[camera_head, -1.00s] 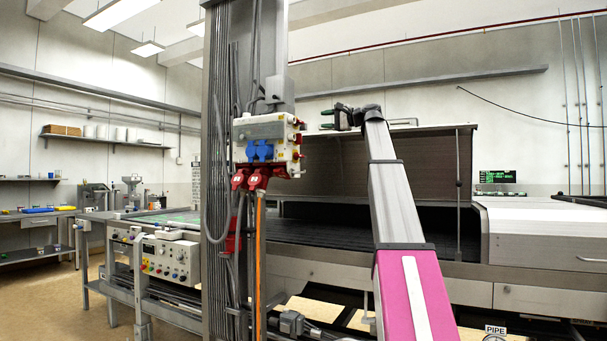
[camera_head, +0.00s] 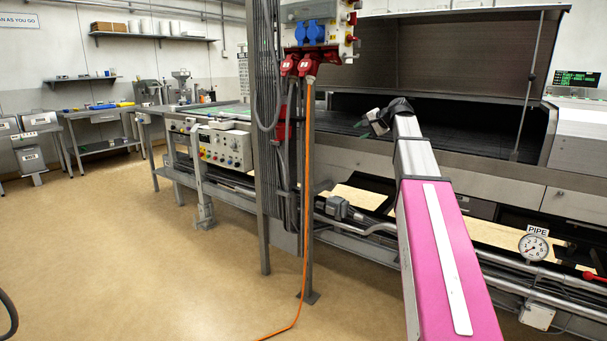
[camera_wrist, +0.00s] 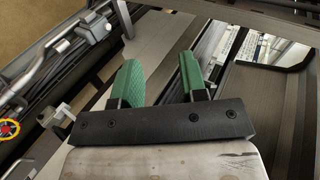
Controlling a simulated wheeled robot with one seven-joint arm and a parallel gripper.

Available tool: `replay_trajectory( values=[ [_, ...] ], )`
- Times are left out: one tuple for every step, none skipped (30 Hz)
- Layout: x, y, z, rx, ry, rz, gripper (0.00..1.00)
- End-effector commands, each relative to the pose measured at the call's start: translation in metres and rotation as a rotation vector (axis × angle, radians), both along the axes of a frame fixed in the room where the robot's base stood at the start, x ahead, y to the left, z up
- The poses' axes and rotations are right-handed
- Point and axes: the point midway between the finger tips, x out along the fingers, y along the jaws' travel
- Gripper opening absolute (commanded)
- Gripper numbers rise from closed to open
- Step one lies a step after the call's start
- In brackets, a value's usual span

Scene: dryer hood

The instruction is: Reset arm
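My gripper (camera_wrist: 158,80) shows in the wrist view with its two green fingers apart and nothing between them. In the head view my gripper (camera_head: 368,126) is small and dark at the far end of my grey and pink arm, in front of the dryer. The dryer hood (camera_head: 445,60) is raised, with a dark opening below it and a thin prop rod (camera_head: 529,85) at its right. In the picture my gripper overlaps the dryer's front edge; I cannot tell how far apart they are.
A post (camera_head: 263,130) with a socket box (camera_head: 318,32) stands left of my arm. An orange cable (camera_head: 305,200) runs down it to the floor. A control panel (camera_head: 213,145) and a pressure gauge (camera_head: 534,246) sit along the machine. The floor (camera_head: 150,240) at left is clear.

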Motion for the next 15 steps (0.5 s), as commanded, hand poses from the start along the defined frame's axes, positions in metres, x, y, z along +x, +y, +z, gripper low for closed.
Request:
replay_trajectory(
  values=[
    [-0.011,0.006,-0.033,-0.034,0.022,0.007,0.39],
    [-0.015,0.008,-0.049,-0.055,0.033,0.011,0.39],
    [-0.021,0.011,-0.071,-0.086,0.048,0.017,0.39],
    [-0.025,0.013,-0.088,-0.108,0.059,0.022,0.39],
    [-0.030,0.015,-0.104,-0.131,0.070,0.028,0.39],
    [-0.037,0.017,-0.125,-0.160,0.084,0.037,0.39],
    [-0.043,0.019,-0.140,-0.184,0.096,0.044,0.39],
    [-0.049,0.021,-0.156,-0.206,0.107,0.052,0.39],
    [-0.057,0.024,-0.176,-0.236,0.122,0.062,0.39],
    [-0.064,0.025,-0.191,-0.259,0.133,0.070,0.39],
    [-0.071,0.027,-0.205,-0.282,0.144,0.080,0.39],
    [-0.080,0.029,-0.225,-0.312,0.159,0.093,0.39],
    [-0.088,0.031,-0.238,-0.335,0.169,0.103,0.39],
    [-0.096,0.032,-0.252,-0.359,0.180,0.114,0.39],
    [-0.106,0.034,-0.270,-0.389,0.196,0.129,0.39]
  ],
)
